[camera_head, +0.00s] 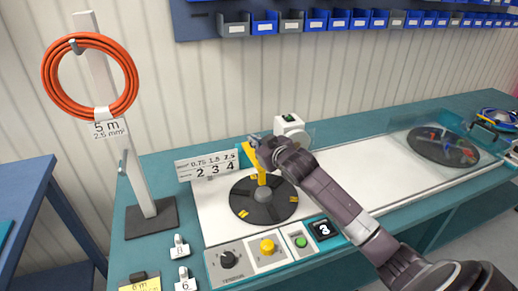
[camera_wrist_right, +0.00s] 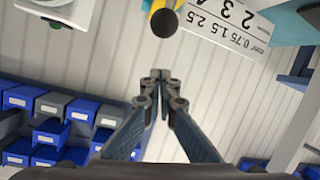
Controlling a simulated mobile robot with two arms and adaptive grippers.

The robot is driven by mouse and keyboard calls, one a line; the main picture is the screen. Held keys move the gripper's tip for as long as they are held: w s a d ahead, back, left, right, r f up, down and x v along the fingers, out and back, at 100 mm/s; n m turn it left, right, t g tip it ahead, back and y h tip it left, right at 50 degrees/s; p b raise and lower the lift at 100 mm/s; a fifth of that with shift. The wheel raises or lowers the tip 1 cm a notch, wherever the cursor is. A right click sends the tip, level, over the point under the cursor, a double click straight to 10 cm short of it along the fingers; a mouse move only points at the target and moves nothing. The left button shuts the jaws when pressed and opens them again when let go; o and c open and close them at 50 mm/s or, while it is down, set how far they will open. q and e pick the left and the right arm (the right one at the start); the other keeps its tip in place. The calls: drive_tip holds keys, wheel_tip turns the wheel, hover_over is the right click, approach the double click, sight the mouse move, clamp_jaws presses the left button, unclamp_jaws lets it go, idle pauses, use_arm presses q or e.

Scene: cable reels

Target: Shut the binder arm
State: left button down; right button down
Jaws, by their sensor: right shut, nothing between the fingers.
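The yellow binder arm (camera_head: 248,153) stands up at the back of the dark round reel plate (camera_head: 264,214) on the workbench. Its lower part shows just above the plate, and my right gripper hides some of it. My right gripper (camera_head: 256,143) is at the arm's upper part; I cannot tell from this view whether they touch. In the right wrist view the fingers (camera_wrist_right: 160,76) are shut and empty. A yellow part with a dark round end (camera_wrist_right: 163,20) shows just beyond the fingertips, apart from them in the picture. My left gripper is not in view.
A white unit (camera_head: 290,128) stands right behind my gripper, and a number sign (camera_head: 206,165) stands to the left. A control panel (camera_head: 262,254) lies in front. An orange cable coil (camera_head: 50,75) hangs on a post at left. Blue bins (camera_head: 264,23) line the wall.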

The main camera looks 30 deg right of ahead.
sight(253, 157)
drive_tip(key=shift+s+d+f+p, duration=0.15)
drive_tip(key=shift+f+p, duration=0.1)
drive_tip(key=shift+f, duration=0.4)
drive_tip(key=shift+s+d+f+p, duration=0.1)
drive_tip(key=shift+s+f+p, duration=0.1)
drive_tip(key=shift+f, duration=0.4)
drive_tip(key=shift+s+d+f, duration=0.1)
drive_tip(key=shift+s+f, duration=0.25)
drive_tip(key=shift+s, duration=0.1)
drive_tip(key=shift+f, duration=0.1)
drive_tip(key=shift+f, duration=0.15)
drive_tip(key=shift+s+f, duration=0.25)
drive_tip(key=shift+f, duration=0.3)
drive_tip(key=shift+s+f, duration=0.2)
drive_tip(key=shift+f, duration=0.35)
